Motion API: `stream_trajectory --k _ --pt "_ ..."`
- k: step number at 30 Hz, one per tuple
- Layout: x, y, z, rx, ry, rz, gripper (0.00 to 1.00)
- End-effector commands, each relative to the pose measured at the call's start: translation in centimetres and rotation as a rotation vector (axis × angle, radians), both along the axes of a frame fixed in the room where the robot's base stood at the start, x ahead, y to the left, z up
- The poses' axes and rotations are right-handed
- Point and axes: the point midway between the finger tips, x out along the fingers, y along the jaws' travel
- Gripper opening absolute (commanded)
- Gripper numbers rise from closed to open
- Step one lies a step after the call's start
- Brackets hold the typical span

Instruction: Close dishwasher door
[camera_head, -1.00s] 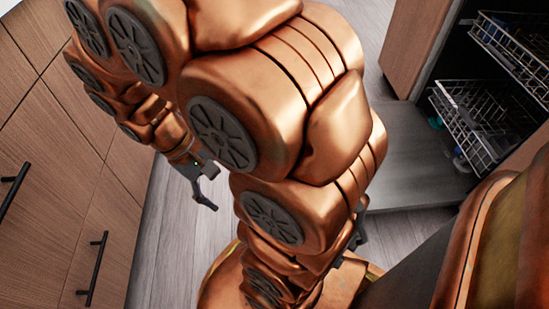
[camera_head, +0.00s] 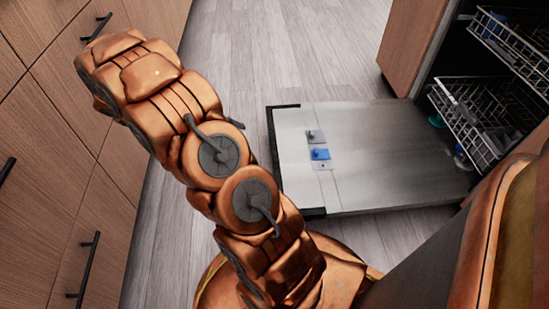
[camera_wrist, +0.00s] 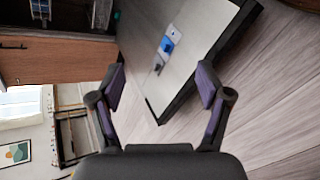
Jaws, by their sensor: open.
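The dishwasher door (camera_head: 385,165) is folded down flat, low over the floor, in the head view. Its inner steel face is up, with a blue and grey detergent dispenser (camera_head: 319,153) on it. The dishwasher racks (camera_head: 475,120) stand inside the open dark tub at the right. In the wrist view the door (camera_wrist: 200,25) reaches from the top toward the middle, its dark outer edge beyond my fingertips. My gripper (camera_wrist: 160,88) is open and empty, with the door's corner seen between its fingers. In the head view my gripper is hidden behind my arm.
Wooden cabinets with black handles (camera_head: 83,265) line the left side. A wooden cabinet side (camera_head: 412,45) stands beyond the dishwasher. Bare wood floor (camera_head: 270,60) lies between the cabinets and the door. A framed picture (camera_wrist: 14,154) hangs in the wrist view.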

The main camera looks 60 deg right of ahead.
Motion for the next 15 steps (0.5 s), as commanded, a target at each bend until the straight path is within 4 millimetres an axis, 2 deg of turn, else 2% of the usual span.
stream_trajectory --k 1,15 --pt "0.5 -0.9 -1.3 -0.029 0.012 0.0 0.77" --pt "4.3 -8.4 -11.2 -0.296 0.057 0.047 0.77"
